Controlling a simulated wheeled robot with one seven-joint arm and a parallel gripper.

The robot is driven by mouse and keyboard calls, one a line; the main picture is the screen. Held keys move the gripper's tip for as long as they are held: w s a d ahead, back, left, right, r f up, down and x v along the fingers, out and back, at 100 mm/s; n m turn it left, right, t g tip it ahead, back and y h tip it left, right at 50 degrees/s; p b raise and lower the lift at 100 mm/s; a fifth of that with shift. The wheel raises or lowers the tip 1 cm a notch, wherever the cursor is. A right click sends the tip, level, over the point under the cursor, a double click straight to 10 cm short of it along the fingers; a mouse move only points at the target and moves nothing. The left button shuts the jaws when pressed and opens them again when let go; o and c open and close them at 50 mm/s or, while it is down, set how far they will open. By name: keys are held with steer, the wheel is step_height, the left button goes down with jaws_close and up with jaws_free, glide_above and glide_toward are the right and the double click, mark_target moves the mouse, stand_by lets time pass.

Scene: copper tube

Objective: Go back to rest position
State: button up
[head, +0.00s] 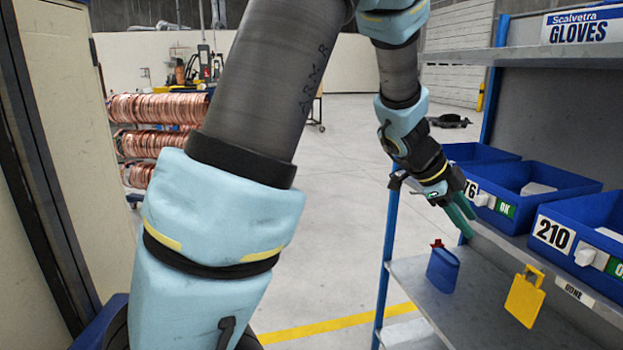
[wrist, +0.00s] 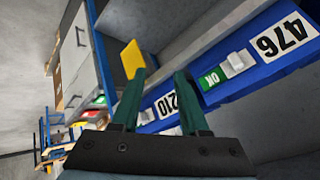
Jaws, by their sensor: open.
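My gripper (head: 461,219) has green fingers and hangs at the front of the shelf unit, close to the blue bins. In the wrist view the two green fingers (wrist: 160,95) are spread apart with nothing between them. In the head view my arm runs down from the top of the picture to the gripper, angled down and to the right. The fingertips overlap the shelf's front edge in the picture; whether they touch it I cannot tell.
Blue bins (head: 528,204) labelled 476 and 210 sit on the middle shelf. Copper coils (head: 158,108) stand at the back left. The floor (head: 335,200) between is clear.

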steer(key=w+a+r+n+t, duration=0.1)
steer(key=w+a+n+t, duration=0.3)
steer(key=w+a+n, duration=0.3)
steer(key=w+a+f+n+t+y, duration=0.1)
steer(key=w+a+n+t+y, duration=0.2)
steer(key=a, duration=0.5)
steer(key=w+a+n+y, duration=0.2)
steer(key=a+n, duration=0.2)
steer(key=a, duration=0.5)
steer(key=s+a+f+n+g+y, duration=0.1)
steer(key=s+a+f+n+g, duration=0.1)
steer(key=s+a+n, duration=0.3)
steer(key=s+a+f+n+g+y, duration=0.2)
steer(key=s+a+n, duration=0.3)
steer(key=s+a, duration=0.3)
steer(key=s+f+g, duration=0.1)
steer(key=s, duration=0.2)
steer(key=shift+f+g, duration=0.3)
steer(key=shift+f, duration=0.05)
